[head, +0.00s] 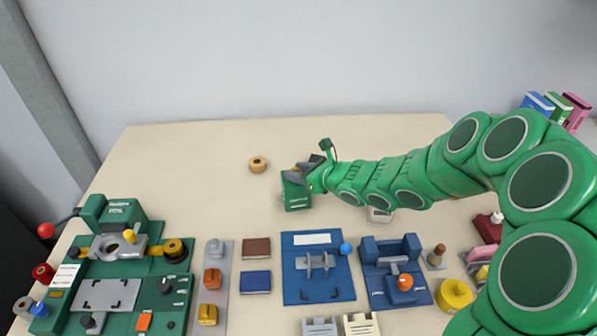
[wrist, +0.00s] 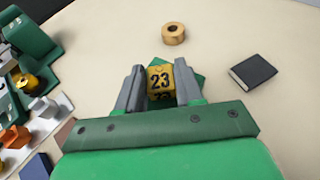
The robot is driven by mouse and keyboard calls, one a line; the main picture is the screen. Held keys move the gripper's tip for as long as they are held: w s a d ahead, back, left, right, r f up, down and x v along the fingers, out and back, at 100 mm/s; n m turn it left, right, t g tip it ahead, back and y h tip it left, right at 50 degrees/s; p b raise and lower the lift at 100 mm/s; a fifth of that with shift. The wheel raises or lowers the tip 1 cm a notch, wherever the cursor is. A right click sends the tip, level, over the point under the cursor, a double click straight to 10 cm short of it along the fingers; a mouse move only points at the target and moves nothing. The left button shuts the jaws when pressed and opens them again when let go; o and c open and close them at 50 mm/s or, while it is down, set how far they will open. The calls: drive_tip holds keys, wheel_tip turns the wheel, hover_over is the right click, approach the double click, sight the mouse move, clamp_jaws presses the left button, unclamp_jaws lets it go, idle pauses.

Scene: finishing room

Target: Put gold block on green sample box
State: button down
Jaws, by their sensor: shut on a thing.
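The gold block (wrist: 159,79), marked 23, is held between the two grey fingers of my gripper (wrist: 159,88). In the head view my gripper (head: 301,173) is over the green sample box (head: 297,196), and the block is hard to make out there. In the wrist view the green box (wrist: 198,80) shows behind and beside the block. I cannot tell whether the block touches the box top or is just above it.
A wooden ring (head: 258,164) lies behind and left of the box. A dark book (wrist: 253,71) lies to the right in the wrist view. A green machine (head: 110,270) and blue fixtures (head: 317,267) fill the front. The table's back is mostly clear.

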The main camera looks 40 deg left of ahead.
drive_tip(key=c, duration=0.7)
unclamp_jaws()
drive_tip(key=shift+f, duration=0.1)
drive_tip(key=shift+c, duration=0.2)
drive_tip(key=shift+d+r, duration=0.15)
drive_tip(key=shift+r, duration=0.05)
drive_tip(key=v, duration=1.1)
drive_tip(key=shift+d, duration=0.4)
drive_tip(key=shift+r, duration=0.1)
